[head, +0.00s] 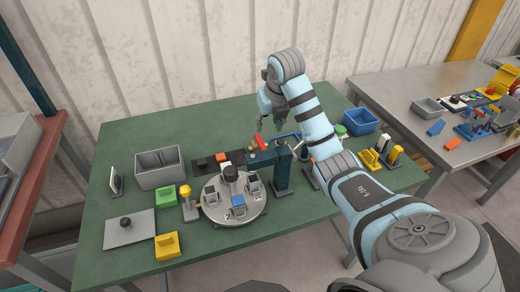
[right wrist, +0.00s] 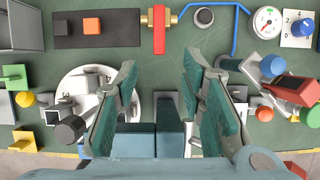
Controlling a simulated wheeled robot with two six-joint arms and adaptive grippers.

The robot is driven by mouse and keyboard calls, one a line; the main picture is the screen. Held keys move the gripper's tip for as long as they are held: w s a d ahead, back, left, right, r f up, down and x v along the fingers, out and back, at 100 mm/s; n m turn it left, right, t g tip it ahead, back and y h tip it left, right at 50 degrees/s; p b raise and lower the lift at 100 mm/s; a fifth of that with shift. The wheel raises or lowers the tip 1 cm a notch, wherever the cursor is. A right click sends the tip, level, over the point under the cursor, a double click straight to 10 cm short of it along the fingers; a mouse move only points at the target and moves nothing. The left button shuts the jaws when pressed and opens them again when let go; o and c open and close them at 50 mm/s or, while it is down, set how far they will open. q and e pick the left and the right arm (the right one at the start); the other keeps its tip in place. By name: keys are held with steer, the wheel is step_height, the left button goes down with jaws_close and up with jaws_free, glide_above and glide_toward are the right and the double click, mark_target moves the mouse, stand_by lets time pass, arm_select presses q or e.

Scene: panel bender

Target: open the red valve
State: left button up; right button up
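The red valve shows as a red lever handle (right wrist: 159,32) on a brass body in the right wrist view. The handle lies crosswise to the brass body and the blue pipe (right wrist: 213,6). In the head view the red handle (head: 262,142) is small, near the table's middle, behind the dark teal post fixture (head: 267,158). My right gripper (head: 268,112) hangs above the back of the table, near the valve. In the right wrist view its two fingers (right wrist: 160,68) are spread apart and empty, with the valve beyond their tips. My left gripper is not in view.
A round turntable (head: 255,208) stands in front of the valve. A dark plate (right wrist: 97,29) with an orange block lies left of the valve; a pressure gauge (right wrist: 266,22) is to its right. A grey bin (head: 159,170) and blue bin (head: 360,121) stand farther out.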

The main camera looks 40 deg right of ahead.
mark_target(262, 144)
steer(key=x, duration=1.2)
steer(key=shift+a+f, duration=0.1)
jaws_close()
